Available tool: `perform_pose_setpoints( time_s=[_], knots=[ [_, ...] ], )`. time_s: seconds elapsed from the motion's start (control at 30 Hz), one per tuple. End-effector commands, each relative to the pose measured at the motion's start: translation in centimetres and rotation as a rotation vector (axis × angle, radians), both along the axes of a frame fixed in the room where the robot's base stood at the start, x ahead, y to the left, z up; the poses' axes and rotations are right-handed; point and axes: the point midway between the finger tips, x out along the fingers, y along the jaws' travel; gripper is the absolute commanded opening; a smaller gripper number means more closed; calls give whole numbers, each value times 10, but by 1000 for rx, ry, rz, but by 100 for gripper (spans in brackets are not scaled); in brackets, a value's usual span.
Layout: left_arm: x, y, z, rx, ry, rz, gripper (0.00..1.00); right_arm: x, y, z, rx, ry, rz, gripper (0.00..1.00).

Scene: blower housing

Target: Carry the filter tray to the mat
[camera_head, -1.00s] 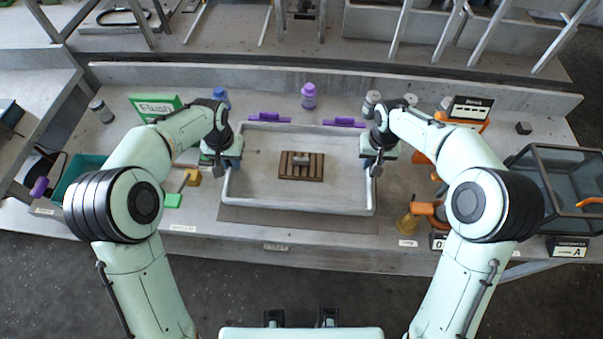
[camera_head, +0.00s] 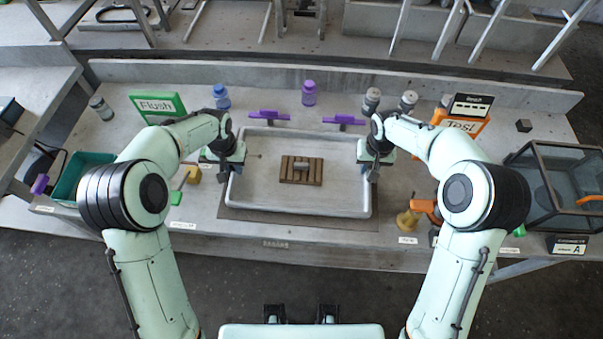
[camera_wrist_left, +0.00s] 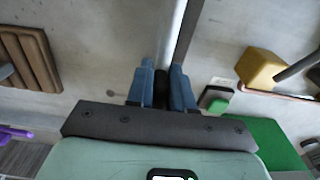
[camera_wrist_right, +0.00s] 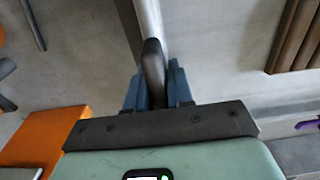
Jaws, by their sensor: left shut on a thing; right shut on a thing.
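The filter tray (camera_head: 260,204) is a wide, shallow light-grey tray in the middle of the bench. A brown slatted block (camera_head: 312,172) with a small grey piece on top lies inside it. My left gripper (camera_head: 236,165) is shut on the tray's left rim, and the rim runs between its blue fingers in the left wrist view (camera_wrist_left: 161,85). My right gripper (camera_head: 366,164) is shut on the right rim; it also shows in the right wrist view (camera_wrist_right: 155,85). The grey-brown mat (camera_head: 300,219) shows below the tray's near edge. Whether the tray touches it I cannot tell.
Two purple pieces (camera_head: 269,115) (camera_head: 344,120) lie behind the tray. Blue (camera_head: 221,97) and purple (camera_head: 309,93) bottles stand further back. A teal bin (camera_head: 70,185) is at the left, a yellow-orange fixture (camera_head: 407,222) and a glass case (camera_head: 562,180) at the right.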

Motion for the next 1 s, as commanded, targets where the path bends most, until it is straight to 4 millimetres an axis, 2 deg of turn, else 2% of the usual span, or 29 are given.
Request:
perform_pose_setpoints(
  time_s=[0.07, 0.1, 0.13, 0.17, 0.67, 0.83, 1.0],
  knots=[
    [0, -1, -5, -1, 0, 0, 0, 0, 0, -5, 0, 1, 0, 0],
    [0, -1, -4, -1, 0, 0, 34, 0, 0, -4, 0, 1, 0, 35],
    [0, -1, -4, -1, 0, 0, 44, 0, 0, -4, 0, 1, 0, 44],
    [0, 0, -4, -1, 0, 0, 47, 0, 0, -4, 0, 1, 0, 47],
    [0, 0, -2, 0, -1, 0, 47, 0, 0, -3, 0, 0, 0, 47],
    [0, 0, 17, 0, -4, 0, 47, 0, 0, -3, 0, 0, 0, 47],
    [-3, 0, 54, -2, -6, 0, 47, 0, 0, -3, 0, 0, 0, 47]
  ],
)
